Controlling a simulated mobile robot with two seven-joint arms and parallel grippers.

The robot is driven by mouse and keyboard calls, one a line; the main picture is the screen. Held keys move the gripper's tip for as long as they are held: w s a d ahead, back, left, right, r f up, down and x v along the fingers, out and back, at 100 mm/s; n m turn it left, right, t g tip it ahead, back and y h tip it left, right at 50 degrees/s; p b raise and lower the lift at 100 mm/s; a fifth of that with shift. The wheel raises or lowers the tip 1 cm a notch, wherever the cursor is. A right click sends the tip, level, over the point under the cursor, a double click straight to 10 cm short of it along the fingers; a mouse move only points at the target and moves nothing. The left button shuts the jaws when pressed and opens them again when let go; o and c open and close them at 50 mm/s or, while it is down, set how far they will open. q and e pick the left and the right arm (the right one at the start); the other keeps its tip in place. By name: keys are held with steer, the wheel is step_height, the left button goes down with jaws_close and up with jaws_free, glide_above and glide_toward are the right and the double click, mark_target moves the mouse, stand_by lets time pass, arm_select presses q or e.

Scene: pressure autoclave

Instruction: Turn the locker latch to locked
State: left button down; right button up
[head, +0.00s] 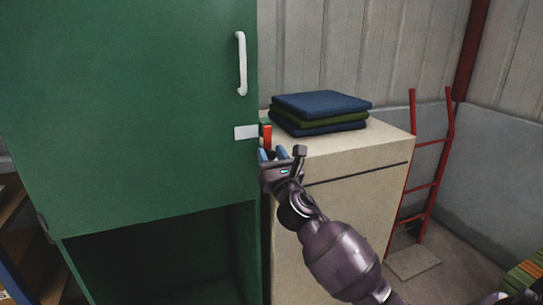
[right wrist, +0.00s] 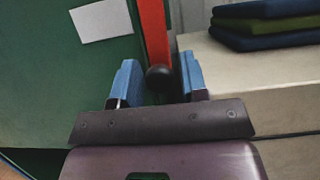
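The green locker (head: 130,110) stands at the left with its upper door closed. The red latch (head: 267,137) is at the door's right edge, beside a white label. In the right wrist view the latch (right wrist: 154,30) is a nearly upright red bar ending in a black knob (right wrist: 158,78) at its lower end. My right gripper (head: 272,154) is just below the latch. In the right wrist view its blue fingers (right wrist: 158,82) are open, one on each side of the knob; I cannot tell whether either touches it. My left gripper is not in view.
A white door handle (head: 241,63) is above the latch. A beige cabinet (head: 350,195) stands right beside the locker, with folded blue and green cloths (head: 320,112) on top. A red hand truck (head: 436,165) leans by the wall. The locker's lower compartment (head: 165,260) is open and dark.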

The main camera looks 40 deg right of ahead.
jaws_close()
